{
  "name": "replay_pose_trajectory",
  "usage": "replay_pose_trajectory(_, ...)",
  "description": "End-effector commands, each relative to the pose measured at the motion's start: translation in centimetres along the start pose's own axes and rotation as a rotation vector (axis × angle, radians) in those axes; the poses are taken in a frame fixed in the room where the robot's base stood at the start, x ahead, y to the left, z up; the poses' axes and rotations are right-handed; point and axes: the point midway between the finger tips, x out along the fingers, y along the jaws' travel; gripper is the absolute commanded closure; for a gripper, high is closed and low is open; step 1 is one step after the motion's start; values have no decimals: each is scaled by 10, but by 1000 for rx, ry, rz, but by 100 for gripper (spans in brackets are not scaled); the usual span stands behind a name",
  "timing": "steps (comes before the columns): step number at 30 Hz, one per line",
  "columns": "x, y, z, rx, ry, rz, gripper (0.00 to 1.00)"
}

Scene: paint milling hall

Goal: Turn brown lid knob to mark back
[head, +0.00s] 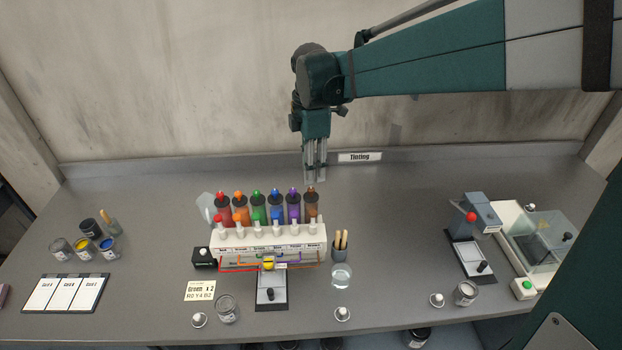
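The dispenser rack (228,240) stands at the middle of the bench with a row of coloured bottles behind it. The brown bottle (311,205) is at the right end, with a brown lid knob (310,190) on top. The knob's mark is too small to make out.
Left are paint tins (82,251) and a card board (65,293). A stand (272,290) and a glass (341,276) are in front of the rack. Right are a press (470,250) and a clear-lidded machine (540,250). The bench behind the bottles is clear.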

Motion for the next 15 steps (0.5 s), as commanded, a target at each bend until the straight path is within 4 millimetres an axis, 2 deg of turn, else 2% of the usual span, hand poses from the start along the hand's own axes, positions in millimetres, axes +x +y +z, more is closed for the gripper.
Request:
replay_pose_trajectory(6,-32,0,0,0,0,0,72)
replay_pose_trajectory(15,-52,0,0,0,0,0,72)
